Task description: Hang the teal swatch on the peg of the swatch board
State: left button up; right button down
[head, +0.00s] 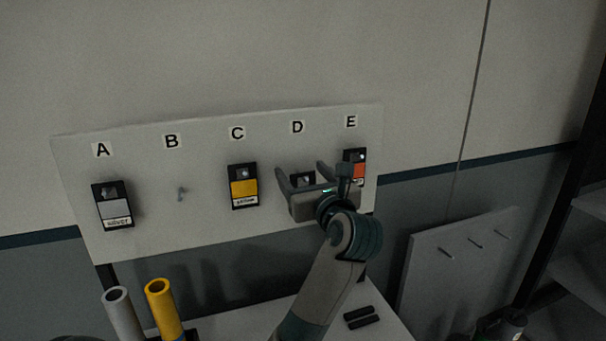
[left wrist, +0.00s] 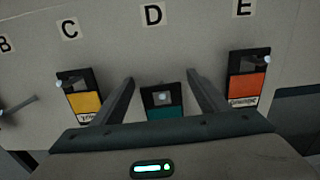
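The swatch board (head: 215,220) is a pale panel with labels A to E. The teal swatch (left wrist: 162,112), dark at its top, is under label D against the board, with a light peg tip showing at its top opening; it appears to hang on that peg. In the head view only its dark top (head: 303,179) shows above my gripper. My left gripper (head: 299,170) is open in front of it. In the left wrist view its fingers (left wrist: 162,88) stand apart on either side of the swatch, with gaps. The swatch's lower part is hidden by the gripper body. My right gripper is not in view.
A silver swatch (head: 113,206) hangs under A, a yellow one (head: 243,187) under C and an orange one (head: 359,169) under E. The peg under B (head: 181,194) is bare. Grey (head: 118,311) and yellow (head: 163,308) rolls stand below left. A pegged panel (head: 450,285) leans at right.

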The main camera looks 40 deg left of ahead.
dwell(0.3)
pick_arm(q)
jog(key=shift+b+v, duration=0.45)
jog(key=shift+v, duration=0.4)
jog(key=b+v, duration=0.5)
jog(key=v, duration=1)
jog(key=shift+s+d, duration=0.2)
jog(key=shift+d, duration=0.15)
jog(key=shift+f, duration=0.1)
